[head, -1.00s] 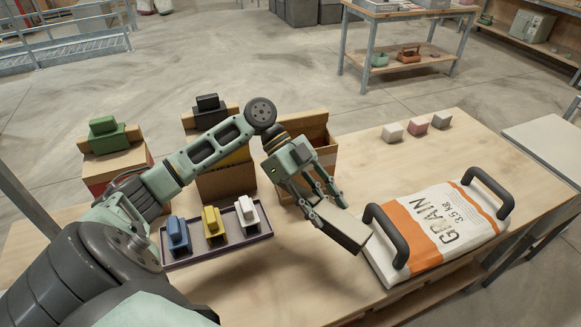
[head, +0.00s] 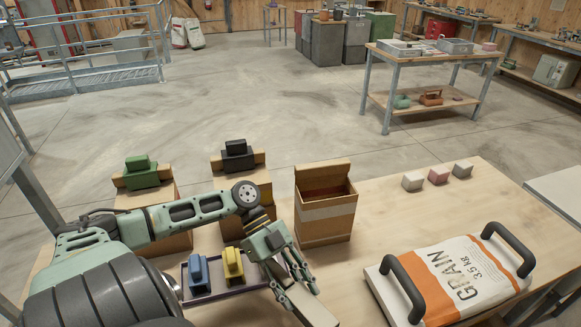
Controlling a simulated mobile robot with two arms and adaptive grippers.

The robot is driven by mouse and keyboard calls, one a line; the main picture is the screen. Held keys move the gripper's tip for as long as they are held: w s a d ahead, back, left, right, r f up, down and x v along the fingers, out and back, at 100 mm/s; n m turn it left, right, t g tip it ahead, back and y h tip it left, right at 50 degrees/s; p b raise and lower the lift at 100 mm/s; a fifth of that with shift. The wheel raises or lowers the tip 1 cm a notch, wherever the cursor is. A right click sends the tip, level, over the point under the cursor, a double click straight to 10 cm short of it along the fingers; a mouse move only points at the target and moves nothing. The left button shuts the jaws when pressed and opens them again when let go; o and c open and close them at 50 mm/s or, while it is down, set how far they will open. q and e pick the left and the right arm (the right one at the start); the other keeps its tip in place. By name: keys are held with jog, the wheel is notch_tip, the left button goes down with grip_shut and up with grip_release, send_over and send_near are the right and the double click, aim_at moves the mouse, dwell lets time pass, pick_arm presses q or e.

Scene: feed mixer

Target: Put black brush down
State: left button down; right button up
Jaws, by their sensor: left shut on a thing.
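A blue block-shaped piece (head: 199,272) and a yellow one (head: 233,264) stand in the tray. A black piece of similar stepped shape (head: 237,156) sits on top of a cardboard box at the back, apart from the gripper. My right gripper is not in view.
An open cardboard box (head: 325,220) stands behind the gripper. A green piece (head: 141,172) sits on the left box. The table's middle is clear.

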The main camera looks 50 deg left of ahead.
pick_arm(q)
jog(key=shift+s+f, duration=0.25)
jog(key=shift+s, duration=0.3)
notch_tip(320, 180, down, 4)
jog(key=shift+r+p, duration=0.1)
jog(key=shift+p, duration=0.4)
jog(key=shift+f, duration=0.2)
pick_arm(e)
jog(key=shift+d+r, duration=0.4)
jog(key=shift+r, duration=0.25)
pick_arm(q)
jog(key=shift+f, duration=0.1)
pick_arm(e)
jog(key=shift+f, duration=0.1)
pick_arm(q)
jog(key=shift+f+b, duration=0.55)
jog(key=c, duration=1.1)
grip_release()
jog(key=shift+r, duration=0.1)
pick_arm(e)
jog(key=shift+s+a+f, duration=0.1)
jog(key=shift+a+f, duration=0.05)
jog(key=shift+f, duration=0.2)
